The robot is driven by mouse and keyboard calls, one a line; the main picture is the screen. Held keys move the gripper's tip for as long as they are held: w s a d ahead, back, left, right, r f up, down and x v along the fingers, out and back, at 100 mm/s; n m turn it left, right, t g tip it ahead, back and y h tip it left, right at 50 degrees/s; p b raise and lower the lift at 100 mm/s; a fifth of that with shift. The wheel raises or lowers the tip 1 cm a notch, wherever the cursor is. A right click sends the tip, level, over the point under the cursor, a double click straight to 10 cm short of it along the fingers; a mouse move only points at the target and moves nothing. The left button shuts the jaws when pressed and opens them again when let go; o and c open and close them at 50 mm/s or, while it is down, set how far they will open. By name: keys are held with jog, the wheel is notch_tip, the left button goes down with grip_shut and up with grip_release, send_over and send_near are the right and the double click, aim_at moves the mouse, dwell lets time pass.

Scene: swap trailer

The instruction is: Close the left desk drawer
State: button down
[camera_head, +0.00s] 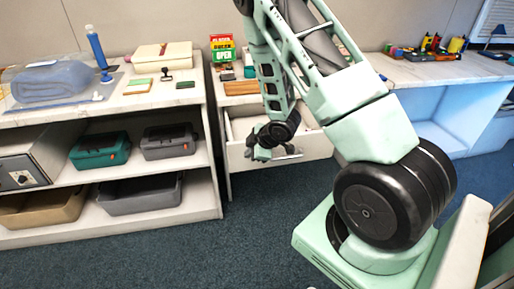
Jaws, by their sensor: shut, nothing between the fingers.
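The white desk drawer (315,147) is pulled out from under the desk top, at the middle of the view. Its inside shows partly behind my arm. A metal handle (290,152) shows on the drawer front. My gripper (257,154) is shut and empty. It is at the left half of the drawer front, just left of the handle. I cannot tell whether it touches the front. My arm hides part of the drawer and of the desk top.
A white shelf unit (213,196) with bins stands to the left of the drawer. Small signs (222,48) stand on the desk behind the drawer. Another counter (450,68) with tools is at the right. Blue carpet (262,225) in front of the drawer is clear.

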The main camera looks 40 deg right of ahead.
aim_at(240, 151)
jog(key=shift+w+d+f+p, duration=0.15)
jog(key=shift+w+d, duration=0.2)
jog(key=shift+w, duration=0.35)
jog(key=shift+w+d+f+p, duration=0.1)
jog(key=shift+w+d, duration=0.2)
jog(key=shift+w, duration=0.35)
jog(key=shift+w+d+f+p, duration=0.15)
jog(key=shift+w+d, duration=0.2)
jog(key=shift+w, duration=0.35)
